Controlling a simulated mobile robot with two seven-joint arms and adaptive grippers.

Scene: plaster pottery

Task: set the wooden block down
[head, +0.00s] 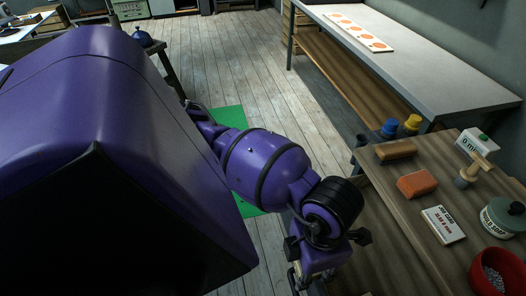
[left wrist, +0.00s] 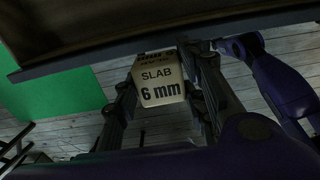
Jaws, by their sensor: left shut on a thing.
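The wooden block (left wrist: 160,88) is pale tan and printed "SLAB 6 mm" in the left wrist view. My left gripper (left wrist: 162,76) is shut on it, with a dark finger on each side. The block's upper end lies close to the dark edge of a tabletop; I cannot tell whether they touch. In the head view my left arm reaches to the near left edge of the wooden worktable (head: 389,217), and its wrist largely hides the gripper and block. My right gripper is not in view.
The worktable carries a brown block (head: 396,150), orange brick (head: 417,184), lettered white slab (head: 443,224), green-lidded pot (head: 503,218) and red bowl (head: 497,272). Blue (head: 389,127) and yellow (head: 412,123) topped containers stand at its far edge. A green mat (head: 229,117) lies on the floor.

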